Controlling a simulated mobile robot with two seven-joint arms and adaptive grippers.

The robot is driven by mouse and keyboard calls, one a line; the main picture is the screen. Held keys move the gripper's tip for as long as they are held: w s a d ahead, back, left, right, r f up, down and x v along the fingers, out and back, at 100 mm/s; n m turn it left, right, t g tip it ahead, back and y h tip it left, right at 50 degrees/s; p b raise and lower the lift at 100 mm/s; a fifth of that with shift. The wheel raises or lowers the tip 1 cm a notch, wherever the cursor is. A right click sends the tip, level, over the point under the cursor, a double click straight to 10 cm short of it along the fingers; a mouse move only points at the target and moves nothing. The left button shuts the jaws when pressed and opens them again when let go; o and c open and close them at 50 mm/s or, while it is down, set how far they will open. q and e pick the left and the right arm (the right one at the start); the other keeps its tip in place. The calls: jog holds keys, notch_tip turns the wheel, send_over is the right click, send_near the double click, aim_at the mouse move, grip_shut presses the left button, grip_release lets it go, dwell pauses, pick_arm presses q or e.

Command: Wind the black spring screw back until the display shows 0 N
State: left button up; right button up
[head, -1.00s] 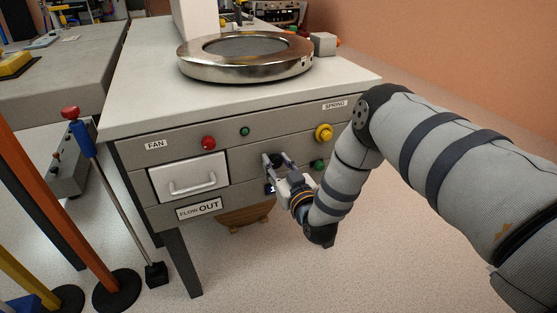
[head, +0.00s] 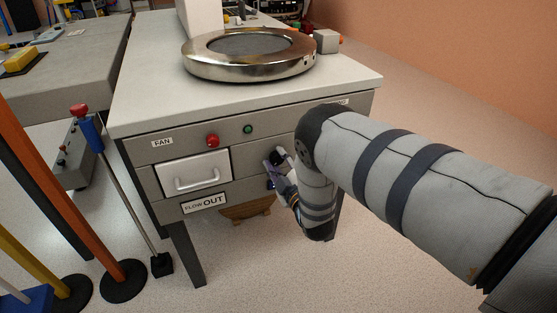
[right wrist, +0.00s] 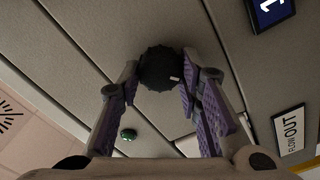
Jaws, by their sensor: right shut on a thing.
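The black spring screw (right wrist: 160,68) is a round ribbed knob with a small white mark on the cabinet front. In the right wrist view it sits between the two fingers of my right gripper, which is shut on it. In the head view my right gripper (head: 274,164) is at the cabinet front, with a dark part of the screw (head: 279,152) showing beside it. The display (right wrist: 272,11) is cut off at the top of the right wrist view; only part of a digit like 1 shows, so its reading cannot be told. My left gripper is out of view.
The grey cabinet (head: 145,156) has a FAN label, a red button (head: 212,140), a green button (head: 248,129) and a white-fronted drawer (head: 195,176). A round metal ring (head: 250,70) lies on top. Colored posts (head: 75,225) stand at the left. A wooden bowl (head: 248,210) is below.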

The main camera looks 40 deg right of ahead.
jog(key=n, duration=0.4)
jog(key=shift+f+n, duration=0.2)
jog(key=shift+n, duration=0.1)
jog(key=shift+n+b, duration=0.5)
jog(key=shift+n, duration=1.4)
jog(key=o, duration=1.1)
jog(key=shift+o, duration=0.2)
jog(key=shift+s, duration=0.1)
jog(key=v, duration=1.2)
